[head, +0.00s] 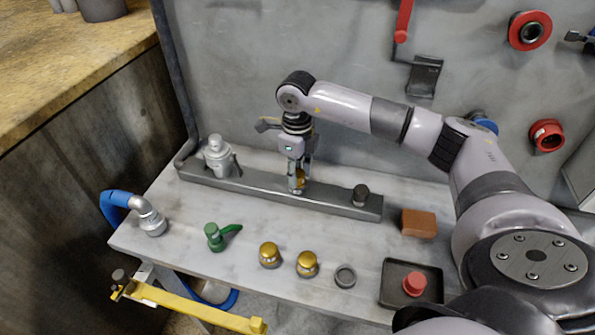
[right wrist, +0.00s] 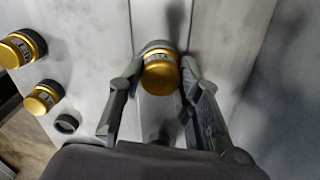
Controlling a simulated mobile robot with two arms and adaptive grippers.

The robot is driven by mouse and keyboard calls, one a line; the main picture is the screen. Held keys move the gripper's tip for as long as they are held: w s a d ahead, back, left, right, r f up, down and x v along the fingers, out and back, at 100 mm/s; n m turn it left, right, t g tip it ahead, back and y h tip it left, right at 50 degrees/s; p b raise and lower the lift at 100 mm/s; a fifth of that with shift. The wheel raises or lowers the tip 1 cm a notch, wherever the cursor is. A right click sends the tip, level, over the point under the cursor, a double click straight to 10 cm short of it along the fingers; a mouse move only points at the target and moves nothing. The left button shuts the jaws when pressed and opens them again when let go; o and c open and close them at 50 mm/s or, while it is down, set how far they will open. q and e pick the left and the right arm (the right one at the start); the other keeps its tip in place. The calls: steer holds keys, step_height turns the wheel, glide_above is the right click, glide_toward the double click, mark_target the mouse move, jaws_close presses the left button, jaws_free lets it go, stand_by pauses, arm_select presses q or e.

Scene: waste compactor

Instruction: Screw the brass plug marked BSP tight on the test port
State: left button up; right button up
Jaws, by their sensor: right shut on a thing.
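My right gripper (head: 297,188) is at the long grey metal bar (head: 238,186), pointing down, and is shut on a brass plug (head: 300,178). In the right wrist view this plug (right wrist: 160,76) sits between the two fingers, with a dark collar at its far end and a pale label band too blurred to read. The fingers hide where it meets the bar, so I cannot tell how it is seated on a port. Two more brass plugs, left (head: 269,255) and right (head: 307,264), stand on the bench; their markings are unreadable. My left gripper is not in view.
A grey ring (head: 345,276), a green-handled valve (head: 216,237), a blue hose fitting (head: 151,222) and a black tray (head: 427,281) with a red knob lie along the front. A silver fitting (head: 218,156) and dark cap (head: 361,194) stand on the bar. A brown block (head: 419,223) is right.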

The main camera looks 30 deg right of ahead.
jaws_close()
steer(key=m, duration=0.3)
steer(key=shift+r+p, duration=0.1)
steer(key=shift+p, duration=0.2)
steer(key=shift+m, duration=1.1)
steer(key=shift+m+p, duration=0.45)
steer(key=shift+m, duration=0.65)
steer(key=m, duration=0.3)
steer(key=shift+p, duration=0.3)
